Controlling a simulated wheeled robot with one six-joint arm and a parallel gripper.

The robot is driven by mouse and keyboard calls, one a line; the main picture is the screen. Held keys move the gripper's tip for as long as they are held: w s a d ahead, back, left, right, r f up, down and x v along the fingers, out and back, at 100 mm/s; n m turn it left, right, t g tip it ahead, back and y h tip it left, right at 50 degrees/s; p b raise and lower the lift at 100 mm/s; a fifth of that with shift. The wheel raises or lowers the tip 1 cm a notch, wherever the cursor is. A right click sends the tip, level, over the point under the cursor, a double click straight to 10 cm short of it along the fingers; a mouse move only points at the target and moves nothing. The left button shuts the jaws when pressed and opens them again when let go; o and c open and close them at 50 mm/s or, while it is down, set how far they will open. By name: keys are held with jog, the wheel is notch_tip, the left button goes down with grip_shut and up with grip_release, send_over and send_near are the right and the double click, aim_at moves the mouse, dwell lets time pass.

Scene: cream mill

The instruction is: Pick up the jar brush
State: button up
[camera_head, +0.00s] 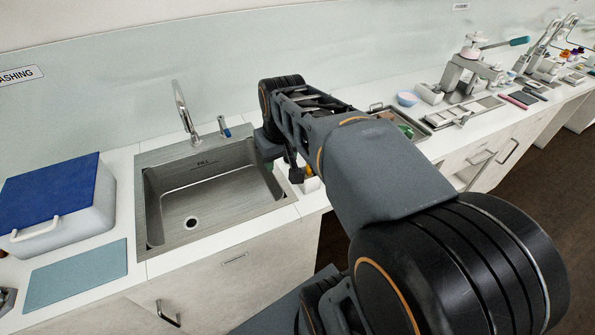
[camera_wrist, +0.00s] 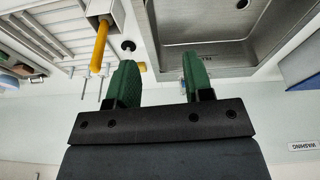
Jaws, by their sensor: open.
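A yellow handle (camera_wrist: 100,46), which may be the jar brush, stands in a cream holder (camera_wrist: 105,12) in the wrist view. In the head view a bit of yellow (camera_head: 309,171) shows at the sink's right front corner, mostly hidden behind my arm. My gripper (camera_wrist: 158,80) has two green fingers, spread apart with nothing seen held between them. The yellow handle is to the left of the left finger in the wrist view, apart from it. In the head view my gripper (camera_head: 280,160) is over the sink's right rim.
The steel sink (camera_head: 200,205) has a tall tap (camera_head: 183,108) and a small blue-topped fitting (camera_head: 223,127) behind it. A blue-lidded box (camera_head: 75,215) and a teal mat (camera_head: 78,275) lie left. A slatted rack (camera_wrist: 50,45) and tray (camera_head: 405,122) are on the other side.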

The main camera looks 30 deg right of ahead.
jog(key=shift+m+g, duration=0.4)
jog(key=shift+g, duration=0.3)
jog(key=w+d+r, duration=0.1)
jog(key=d, duration=0.3)
jog(key=w+d+r+p, duration=0.1)
jog(key=w+d, duration=0.1)
jog(key=d, duration=0.2)
jog(key=w+d+p, duration=0.1)
jog(key=d, duration=0.4)
jog(key=shift+w+r, duration=0.4)
send_over(309, 166)
jog(key=f, duration=0.5)
jog(key=shift+w+d+f+p, duration=0.15)
jog(key=shift+w+d+p, duration=0.1)
jog(key=shift+p, duration=0.1)
jog(key=shift+w+d+f+p, duration=0.1)
jog(key=shift+f+p, duration=0.15)
jog(key=shift+f, duration=0.8)
jog(key=shift+w+a+f+p, duration=0.1)
jog(key=shift+f+p, duration=0.2)
jog(key=shift+f, duration=0.75)
jog(key=shift+w+d+f+p, duration=0.1)
jog(key=shift+f+p, duration=0.15)
jog(key=shift+f, duration=0.8)
jog(key=shift+c, duration=0.4)
grip_shut()
